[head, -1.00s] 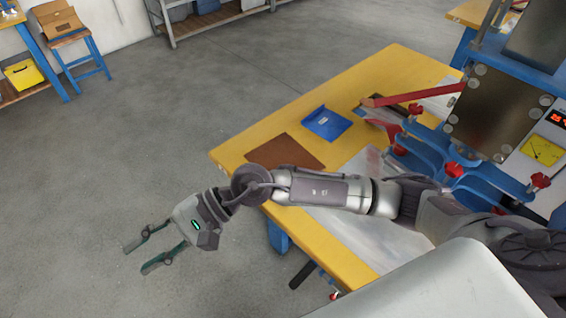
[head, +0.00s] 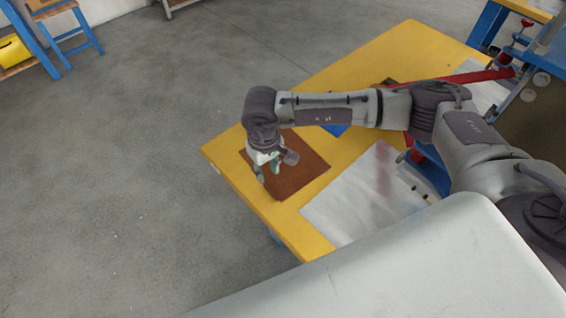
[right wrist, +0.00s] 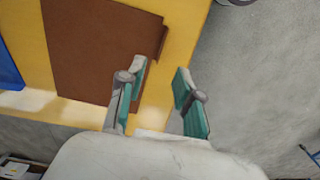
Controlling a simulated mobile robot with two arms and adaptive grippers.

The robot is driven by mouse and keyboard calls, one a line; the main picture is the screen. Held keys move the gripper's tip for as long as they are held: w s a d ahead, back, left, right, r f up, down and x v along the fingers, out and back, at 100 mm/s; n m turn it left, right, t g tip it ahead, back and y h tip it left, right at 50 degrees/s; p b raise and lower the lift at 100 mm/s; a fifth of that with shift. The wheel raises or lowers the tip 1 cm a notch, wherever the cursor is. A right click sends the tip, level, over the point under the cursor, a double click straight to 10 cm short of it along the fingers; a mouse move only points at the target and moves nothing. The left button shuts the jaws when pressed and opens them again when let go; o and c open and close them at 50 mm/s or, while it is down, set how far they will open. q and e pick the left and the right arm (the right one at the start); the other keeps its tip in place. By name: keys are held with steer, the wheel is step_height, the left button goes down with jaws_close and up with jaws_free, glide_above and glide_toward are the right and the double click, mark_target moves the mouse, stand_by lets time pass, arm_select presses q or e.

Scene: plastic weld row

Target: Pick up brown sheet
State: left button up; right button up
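The brown sheet (head: 305,172) lies flat on the yellow table (head: 232,158), close to its left edge. My right gripper (head: 267,172) points down at the sheet's left part, and its fingers partly hide that part. In the right wrist view the gripper (right wrist: 160,72) is open with nothing between its fingers. One finger is over the brown sheet (right wrist: 95,50), and the other is out past the sheet's edge, near the table edge. I cannot tell whether the fingertips touch the sheet. My left gripper is not in view.
A blue item (head: 336,130) lies beyond the sheet, partly hidden by my right arm. A pale clear sheet (head: 350,205) lies on the table to the right. A machine with a red bar (head: 480,76) stands at the right. Floor left of the table is clear.

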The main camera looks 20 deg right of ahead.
mark_target(268, 188)
steer(key=f, duration=0.2)
steer(key=f+b, duration=0.1)
steer(key=shift+w+d+f, duration=0.15)
steer(key=shift+w+f, duration=0.1)
steer(key=shift+s+f, duration=0.15)
steer(key=shift+f, duration=0.8)
steer(key=f, duration=0.1)
steer(key=f+b, duration=0.1)
steer(key=shift+a+f, duration=0.2)
steer(key=shift+f, duration=0.5)
steer(key=c, duration=0.6)
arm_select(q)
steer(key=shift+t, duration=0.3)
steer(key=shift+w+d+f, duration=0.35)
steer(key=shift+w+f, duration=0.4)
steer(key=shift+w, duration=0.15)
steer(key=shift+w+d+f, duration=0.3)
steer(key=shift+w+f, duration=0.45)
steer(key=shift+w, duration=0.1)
arm_select(e)
jaws_close()
